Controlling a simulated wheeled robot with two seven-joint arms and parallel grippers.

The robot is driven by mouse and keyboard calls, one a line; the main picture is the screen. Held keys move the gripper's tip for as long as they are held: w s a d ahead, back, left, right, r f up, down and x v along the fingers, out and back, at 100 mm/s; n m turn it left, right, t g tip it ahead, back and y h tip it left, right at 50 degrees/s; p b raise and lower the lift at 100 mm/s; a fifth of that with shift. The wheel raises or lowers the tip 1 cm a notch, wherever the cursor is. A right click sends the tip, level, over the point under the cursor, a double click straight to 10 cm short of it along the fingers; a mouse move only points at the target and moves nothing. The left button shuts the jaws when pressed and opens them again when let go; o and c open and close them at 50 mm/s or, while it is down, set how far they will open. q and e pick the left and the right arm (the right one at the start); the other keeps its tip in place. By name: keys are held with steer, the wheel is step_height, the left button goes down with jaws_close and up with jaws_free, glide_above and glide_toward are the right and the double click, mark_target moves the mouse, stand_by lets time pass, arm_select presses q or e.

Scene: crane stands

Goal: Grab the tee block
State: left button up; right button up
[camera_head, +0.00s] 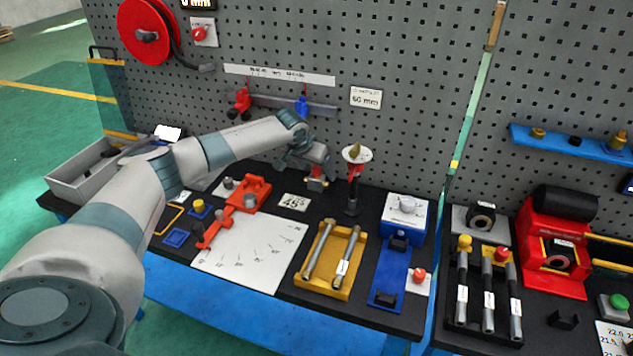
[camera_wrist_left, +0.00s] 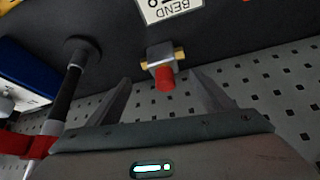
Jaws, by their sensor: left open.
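The tee block (camera_wrist_left: 160,52) is a small grey block with brass side ends and a red cap. In the left wrist view it stands on the dark bench top, between and just beyond the fingertips. In the head view its red and brass part (camera_head: 316,184) shows below my left gripper (camera_head: 312,172), which partly hides it. My left gripper, also in the left wrist view (camera_wrist_left: 160,80), is open with a finger on either side of the block's line. I see no finger touching the block. My right gripper is in neither view.
A stand with a white disc and red clamp (camera_head: 353,170) rises close on the right. The pegboard (camera_head: 420,100) is just behind. A "BEND" card (camera_wrist_left: 172,8) lies near the block. An orange bending jig (camera_head: 248,192), a yellow tray (camera_head: 324,285) and a blue-and-white box (camera_head: 405,213) stand around.

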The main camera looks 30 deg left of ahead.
mark_target(317, 173)
arm_select(q)
steer(key=p+x, duration=0.1)
steer(key=x, duration=0.2)
steer(key=shift+s+a, duration=0.1)
steer(key=shift+s, duration=0.05)
steer(key=shift+w+f, duration=0.35)
steer(key=shift+f, duration=0.25)
steer(key=c, duration=1.4)
steer(key=shift+r, duration=0.2)
